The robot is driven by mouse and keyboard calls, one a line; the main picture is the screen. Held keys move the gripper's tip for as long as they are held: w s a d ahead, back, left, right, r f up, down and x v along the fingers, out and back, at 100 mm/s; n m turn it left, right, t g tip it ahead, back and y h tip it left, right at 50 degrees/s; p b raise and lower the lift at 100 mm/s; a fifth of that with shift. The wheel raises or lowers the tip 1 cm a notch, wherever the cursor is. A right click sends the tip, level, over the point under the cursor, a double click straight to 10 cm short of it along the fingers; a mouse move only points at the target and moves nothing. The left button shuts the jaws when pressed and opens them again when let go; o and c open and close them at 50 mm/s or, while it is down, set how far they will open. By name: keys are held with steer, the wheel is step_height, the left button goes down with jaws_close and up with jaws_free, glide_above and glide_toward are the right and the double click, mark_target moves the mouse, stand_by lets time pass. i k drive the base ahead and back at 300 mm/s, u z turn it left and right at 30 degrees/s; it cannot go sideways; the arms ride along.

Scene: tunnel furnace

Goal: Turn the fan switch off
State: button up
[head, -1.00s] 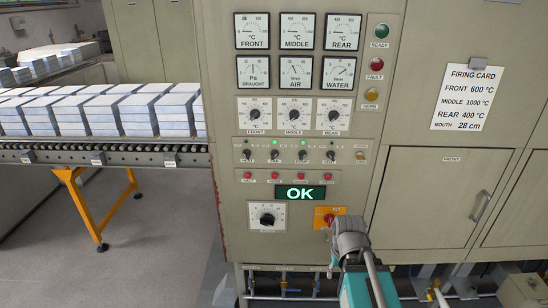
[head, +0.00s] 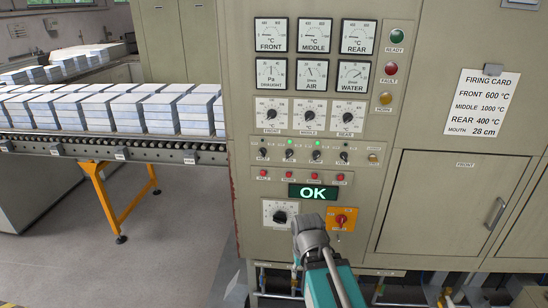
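The fan switch (head: 290,154) is the second small black knob in the row of switches on the beige control panel (head: 330,250). Its label is small and reads like FAN. A green lamp (head: 290,143) above it is lit. My gripper (head: 309,222) is in front of the lower panel, well below the switch and apart from it. I see it from behind, so its fingers are hidden and I cannot tell whether they are open or shut.
Similar switches stand close beside it: heat (head: 263,153), pump (head: 317,156) and vent (head: 344,157). Below are red buttons (head: 289,175), an OK display (head: 313,192), a black dial (head: 280,217) and a red rotary switch on a yellow plate (head: 342,219).

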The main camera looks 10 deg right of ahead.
mark_target(289, 153)
steer(key=u, duration=0.45)
steer(key=k, duration=1.4)
steer(key=z, duration=0.35)
steer(key=i, duration=1)
